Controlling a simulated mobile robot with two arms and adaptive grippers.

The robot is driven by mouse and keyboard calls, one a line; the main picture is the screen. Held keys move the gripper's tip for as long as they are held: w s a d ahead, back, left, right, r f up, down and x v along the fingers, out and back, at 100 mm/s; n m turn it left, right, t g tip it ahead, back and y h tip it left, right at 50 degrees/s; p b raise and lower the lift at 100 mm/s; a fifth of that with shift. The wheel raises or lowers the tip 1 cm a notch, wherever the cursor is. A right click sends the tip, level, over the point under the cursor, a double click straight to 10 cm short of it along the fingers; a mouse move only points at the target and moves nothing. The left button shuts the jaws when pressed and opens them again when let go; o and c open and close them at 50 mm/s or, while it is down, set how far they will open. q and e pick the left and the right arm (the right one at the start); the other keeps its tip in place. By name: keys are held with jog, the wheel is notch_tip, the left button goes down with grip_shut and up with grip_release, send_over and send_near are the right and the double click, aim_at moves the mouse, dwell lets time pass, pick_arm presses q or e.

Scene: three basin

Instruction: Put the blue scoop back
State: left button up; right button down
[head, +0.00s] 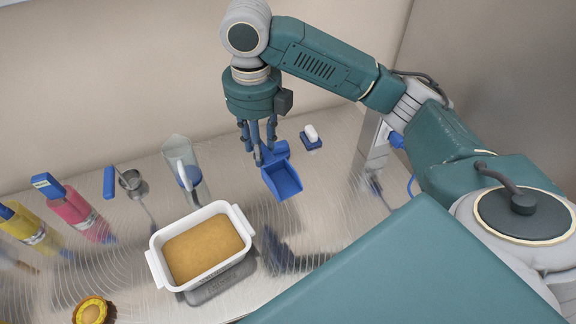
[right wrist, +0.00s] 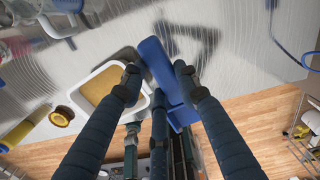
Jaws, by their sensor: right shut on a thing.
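The blue scoop (head: 282,180) is in my right gripper (head: 258,150), above the metal counter to the right of the white basin. Its open pan hangs down toward the front, and the fingers cover part of its handle end. My left gripper is not in view.
A white basin (head: 157,266) with yellow-brown contents stands on the metal counter (head: 325,205). Behind it are a clear pitcher (head: 181,158) and a ladle (head: 131,181). A white bar (head: 311,132) sits on a blue holder.

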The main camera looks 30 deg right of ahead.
jog(key=shift+d+n, duration=0.2)
jog(key=shift+n, duration=0.7)
jog(key=shift+f, duration=0.3)
notch_tip(320, 180, down, 14)
jog(key=p, duration=0.4)
jog(key=shift+f, duration=0.25)
notch_tip(320, 180, down, 4)
jog(key=shift+p, duration=0.6)
jog(key=shift+f, duration=0.45)
jog(key=c, duration=1.3)
grip_release()
jog(key=shift+f, duration=0.1)
